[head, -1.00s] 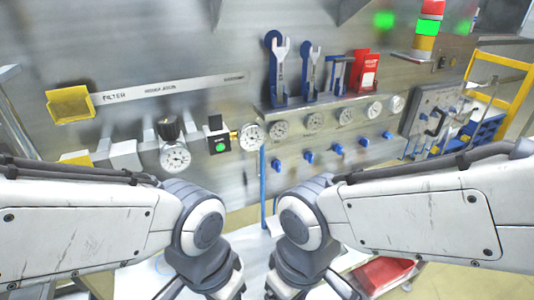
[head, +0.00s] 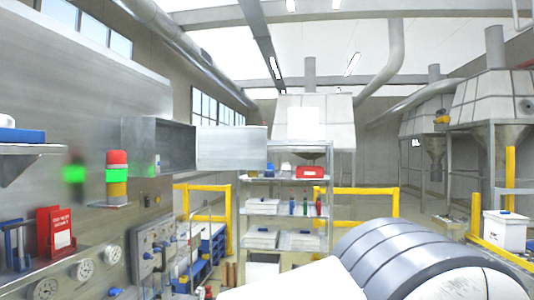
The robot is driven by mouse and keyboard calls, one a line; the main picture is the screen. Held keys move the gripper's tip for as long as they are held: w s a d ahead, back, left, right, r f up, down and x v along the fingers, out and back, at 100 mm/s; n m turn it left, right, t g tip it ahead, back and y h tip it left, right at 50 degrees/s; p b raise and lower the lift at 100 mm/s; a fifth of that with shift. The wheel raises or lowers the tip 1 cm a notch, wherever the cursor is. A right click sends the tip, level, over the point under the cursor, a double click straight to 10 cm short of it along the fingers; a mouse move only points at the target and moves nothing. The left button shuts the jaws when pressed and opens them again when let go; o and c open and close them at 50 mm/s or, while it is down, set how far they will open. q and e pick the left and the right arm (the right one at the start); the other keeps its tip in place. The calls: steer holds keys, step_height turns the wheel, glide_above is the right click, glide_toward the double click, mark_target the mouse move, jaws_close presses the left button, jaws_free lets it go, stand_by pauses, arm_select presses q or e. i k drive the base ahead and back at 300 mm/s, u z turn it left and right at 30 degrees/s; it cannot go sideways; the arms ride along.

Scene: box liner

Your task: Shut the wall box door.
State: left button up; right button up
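A grey metal wall box (head: 150,148) is mounted on the steel wall panel, left of the middle in the head view. Its front opening faces right and looks dark and empty. Its flat grey door (head: 231,148) stands wide open, swung out to the right from the box's far edge. A large white and grey part of my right arm (head: 400,260) fills the lower right. Neither gripper shows in this view.
A signal light (head: 117,178) with red, green and yellow bands stands just below and left of the box. A shelf rack (head: 288,205) with boxes and bottles stands beyond the door. Yellow railings (head: 366,190) and large hoppers (head: 500,100) are farther back.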

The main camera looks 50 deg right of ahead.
mark_target(219, 148)
steer(key=z, duration=2.1)
steer(key=i, duration=5.8)
steer(key=u, duration=4.05)
steer(key=i, duration=0.55)
